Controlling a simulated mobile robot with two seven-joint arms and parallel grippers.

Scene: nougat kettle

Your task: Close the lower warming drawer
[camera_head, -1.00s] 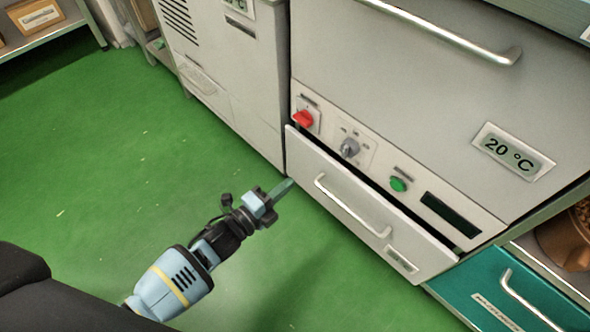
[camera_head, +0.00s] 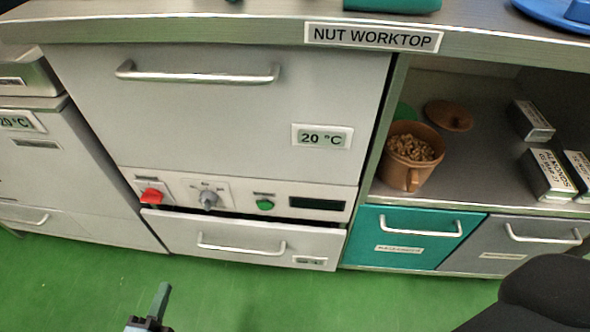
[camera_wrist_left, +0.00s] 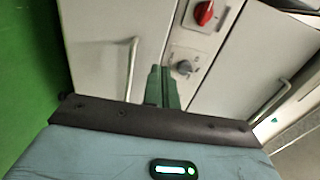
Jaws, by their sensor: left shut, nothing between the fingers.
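The lower warming drawer (camera_head: 245,238) is a light grey front with a bar handle (camera_head: 241,247), below the control panel (camera_head: 235,196). It stands slightly open, with a dark gap along its top edge. My left gripper (camera_head: 161,299) is at the bottom of the head view, in front of and below the drawer's left part, with its fingers shut and empty. In the left wrist view the shut fingers (camera_wrist_left: 162,86) point toward the drawer front, beside the handle (camera_wrist_left: 131,70). I cannot tell whether they touch it. My right gripper is not in view.
A red switch (camera_head: 152,195), a grey knob and a green button (camera_head: 265,204) sit above the drawer. A teal drawer (camera_head: 408,236) and a grey drawer are to the right, under a shelf with a nut pot (camera_head: 409,158). The green floor (camera_head: 60,285) in front is clear.

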